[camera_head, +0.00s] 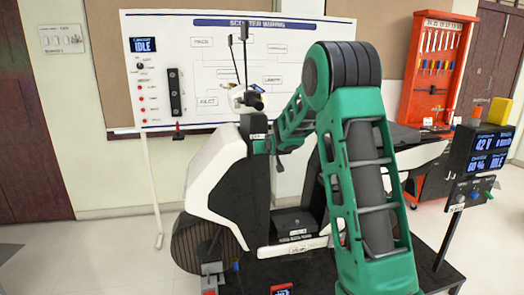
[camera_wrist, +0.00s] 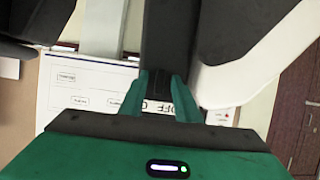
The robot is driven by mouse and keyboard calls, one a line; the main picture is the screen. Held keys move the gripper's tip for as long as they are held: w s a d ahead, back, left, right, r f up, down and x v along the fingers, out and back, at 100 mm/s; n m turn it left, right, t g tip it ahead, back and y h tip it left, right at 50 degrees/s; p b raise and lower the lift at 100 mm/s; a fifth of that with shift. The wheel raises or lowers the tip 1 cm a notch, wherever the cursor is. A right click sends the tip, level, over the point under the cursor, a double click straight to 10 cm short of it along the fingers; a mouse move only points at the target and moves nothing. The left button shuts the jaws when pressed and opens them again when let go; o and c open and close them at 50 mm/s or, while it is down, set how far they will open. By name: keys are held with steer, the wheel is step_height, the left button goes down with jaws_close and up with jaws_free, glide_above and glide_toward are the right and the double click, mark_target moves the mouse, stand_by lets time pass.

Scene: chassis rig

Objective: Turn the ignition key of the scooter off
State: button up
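The scooter (camera_head: 222,165) stands on a dark platform, with a white front shield and a dark steering column. My gripper (camera_head: 268,146) is at the upper part of the column, facing the key area. In the wrist view my gripper's two green fingers (camera_wrist: 160,88) reach to the dark column (camera_wrist: 170,40), with a narrow dark gap between them. The ignition key cannot be made out; the fingers hide that spot. Whether they touch or grip it does not show.
A whiteboard titled "Scooter wiring" (camera_head: 215,22) stands behind the scooter. A red tool cabinet (camera_head: 437,65) is at the back right. A display post (camera_head: 490,150) reads 42 V and 60 %. Handlebar parts (camera_head: 247,98) rise just above my gripper. Floor at the left is clear.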

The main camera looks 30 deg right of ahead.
steer(key=shift+r, duration=0.15)
steer(key=v, duration=1)
steer(key=shift+s, duration=0.35)
steer(key=shift+s, duration=0.1)
